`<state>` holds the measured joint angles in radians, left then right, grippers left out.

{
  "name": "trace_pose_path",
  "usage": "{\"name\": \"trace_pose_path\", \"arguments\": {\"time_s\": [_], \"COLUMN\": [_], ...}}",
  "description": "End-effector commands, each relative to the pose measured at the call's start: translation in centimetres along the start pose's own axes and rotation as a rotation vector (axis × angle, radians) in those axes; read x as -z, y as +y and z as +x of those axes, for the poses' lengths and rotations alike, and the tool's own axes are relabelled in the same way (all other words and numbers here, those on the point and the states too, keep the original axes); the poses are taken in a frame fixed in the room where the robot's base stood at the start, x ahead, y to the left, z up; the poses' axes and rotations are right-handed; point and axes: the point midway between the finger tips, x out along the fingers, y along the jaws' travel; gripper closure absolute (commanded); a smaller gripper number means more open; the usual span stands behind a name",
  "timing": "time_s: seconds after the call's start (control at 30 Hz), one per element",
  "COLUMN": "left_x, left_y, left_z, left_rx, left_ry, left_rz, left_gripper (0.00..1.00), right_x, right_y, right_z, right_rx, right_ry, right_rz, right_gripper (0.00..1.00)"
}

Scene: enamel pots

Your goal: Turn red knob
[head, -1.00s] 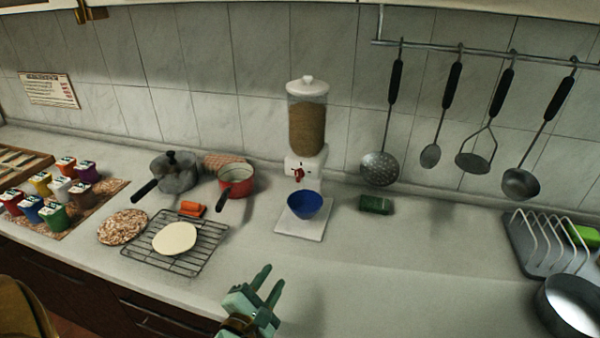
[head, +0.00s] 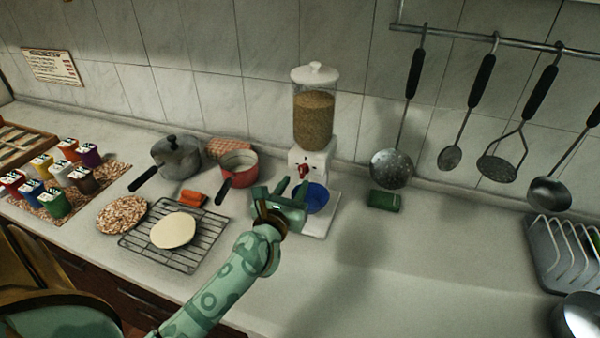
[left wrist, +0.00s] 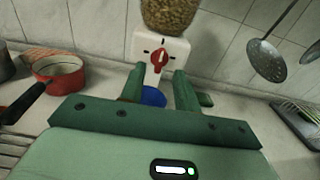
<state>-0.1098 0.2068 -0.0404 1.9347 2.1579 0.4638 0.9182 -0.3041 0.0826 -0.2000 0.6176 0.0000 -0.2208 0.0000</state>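The red knob (head: 303,171) is on the front of the white base of a cereal dispenser (head: 314,115). In the left wrist view the red knob (left wrist: 159,61) shows upright between and beyond my fingertips. My left gripper (head: 293,188) is open and empty, in front of the dispenser and just short of the knob. It also shows in the left wrist view (left wrist: 158,78), fingers apart. A blue bowl (head: 318,198) stands below the knob, partly hidden by the gripper. My right gripper is not in view.
A red pot (head: 238,168) and a grey pot (head: 178,157) stand left of the dispenser. A wire rack (head: 200,244) with a pale disc lies in front. Utensils hang at the right. The counter to the right is mostly clear.

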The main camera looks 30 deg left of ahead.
Motion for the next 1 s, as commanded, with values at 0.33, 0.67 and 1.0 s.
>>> {"name": "trace_pose_path", "arguments": {"time_s": [0.33,0.67,1.0], "left_x": [0.1,0.1,0.0], "left_y": [0.0,0.0,0.0], "left_z": [4.7,4.9,4.9], "left_rx": [0.000,0.000,0.000], "left_ry": [0.000,0.000,0.000], "left_rz": [0.002,0.002,0.016], "left_gripper": [0.68,0.77,0.96], "right_x": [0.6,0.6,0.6], "right_y": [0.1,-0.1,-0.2], "right_z": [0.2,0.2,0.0], "right_rx": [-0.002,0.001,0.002], "right_ry": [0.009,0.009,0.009], "right_rz": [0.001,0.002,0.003], "right_gripper": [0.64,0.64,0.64]}}
